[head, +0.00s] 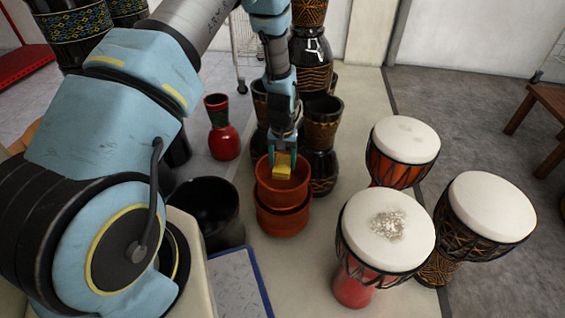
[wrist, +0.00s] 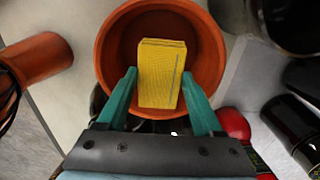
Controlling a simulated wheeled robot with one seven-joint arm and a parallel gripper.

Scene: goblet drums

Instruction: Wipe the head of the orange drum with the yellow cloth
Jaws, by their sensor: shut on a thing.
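My gripper (head: 284,146) points down with its teal fingers on either side of the yellow cloth (head: 283,166), shut on it. In the wrist view the cloth (wrist: 160,72) is a folded block between the fingertips (wrist: 160,88), over the opening of a terracotta pot. I cannot tell whether it touches the pot. The orange drum (head: 380,167) stands to the right at the back, with an orange-red body and a white head (head: 406,138) bearing faint grey smudges. My gripper is well left of it.
Two terracotta pots (head: 282,219) are stacked below my gripper. A red drum (head: 352,288) with a speckled patch on its head and a dark patterned drum (head: 437,268) stand near the orange drum. Tall black drums (head: 322,165) stand behind the pots. A black bucket (head: 212,226) is at left.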

